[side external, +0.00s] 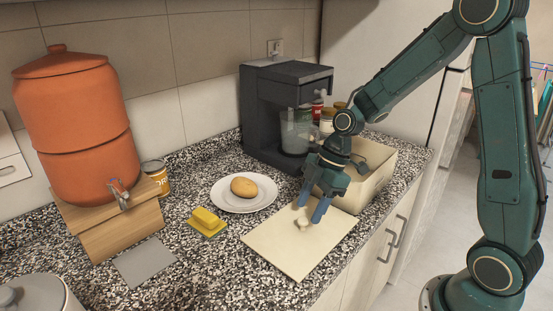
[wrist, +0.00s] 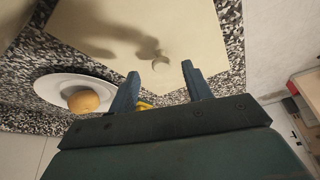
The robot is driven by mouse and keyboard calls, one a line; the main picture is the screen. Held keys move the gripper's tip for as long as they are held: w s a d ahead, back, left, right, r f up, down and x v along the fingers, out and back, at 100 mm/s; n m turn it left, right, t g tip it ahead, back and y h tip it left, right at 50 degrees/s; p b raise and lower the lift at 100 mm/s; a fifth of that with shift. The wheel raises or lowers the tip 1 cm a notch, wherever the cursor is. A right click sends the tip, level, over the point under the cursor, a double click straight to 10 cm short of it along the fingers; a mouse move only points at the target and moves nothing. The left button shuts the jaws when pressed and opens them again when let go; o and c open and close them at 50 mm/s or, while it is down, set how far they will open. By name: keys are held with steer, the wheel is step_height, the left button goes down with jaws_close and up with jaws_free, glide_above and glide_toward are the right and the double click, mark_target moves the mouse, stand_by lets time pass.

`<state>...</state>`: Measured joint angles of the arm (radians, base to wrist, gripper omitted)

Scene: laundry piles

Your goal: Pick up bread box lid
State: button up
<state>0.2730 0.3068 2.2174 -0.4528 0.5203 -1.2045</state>
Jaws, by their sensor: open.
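The bread box lid (side external: 275,240) is a flat cream panel with a small round knob (side external: 303,223), lying on the speckled counter in the side external view. It also fills the upper middle of the wrist view (wrist: 100,25), with its knob (wrist: 160,63) near the fingertips. My gripper (side external: 309,213) is open, pointing down just over the knob. In the wrist view, the blue fingers (wrist: 160,70) are apart on either side of the knob's line, with nothing held. I cannot tell whether they touch the lid.
The open cream bread box (side external: 376,186) stands behind my gripper. A white plate (side external: 222,197) with a bread roll (side external: 243,187) and a yellow butter dish (side external: 207,223) are to the left. A dark coffee machine (side external: 262,115) stands behind.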

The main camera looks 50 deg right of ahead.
mark_target(305, 219)
steer(key=shift+x, duration=1.85)
jaws_close()
